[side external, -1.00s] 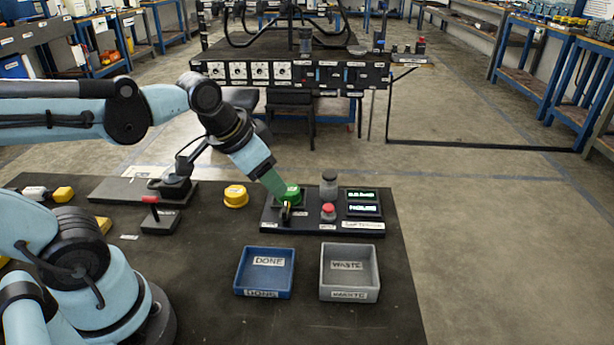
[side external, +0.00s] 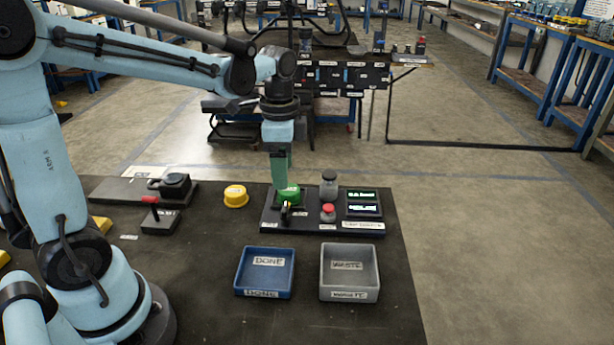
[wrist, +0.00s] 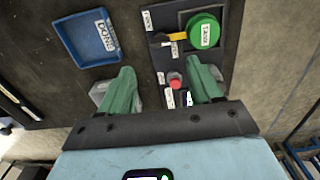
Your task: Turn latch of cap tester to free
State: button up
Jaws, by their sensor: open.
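The cap tester (side external: 270,222) is a black base with a green round cap (side external: 289,194) seated on it. The latch (side external: 285,212) is a yellow lever at the front of the cap; in the wrist view its yellow arm (wrist: 176,37) reaches left from the cap to a dark knob. My gripper (side external: 280,182) points down just above or behind the cap in the side view; I cannot tell contact there. In the wrist view my gripper (wrist: 161,73) has its two green fingers wide apart with nothing between them, and the latch lies beyond the fingertips.
A red button (side external: 328,210), a grey canister (side external: 329,186) and a display (side external: 363,203) stand on the tester's right. A blue DONE tray (side external: 265,288) and a grey WASTE tray (side external: 350,290) lie in front. A yellow cap (side external: 235,196) sits to the left.

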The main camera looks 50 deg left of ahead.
aim_at(285, 207)
notch_tip(285, 207, down, 9)
jog(key=shift+f, duration=0.2)
dwell(0.3)
jog(key=c, duration=1)
jog(key=shift+c, duration=0.2)
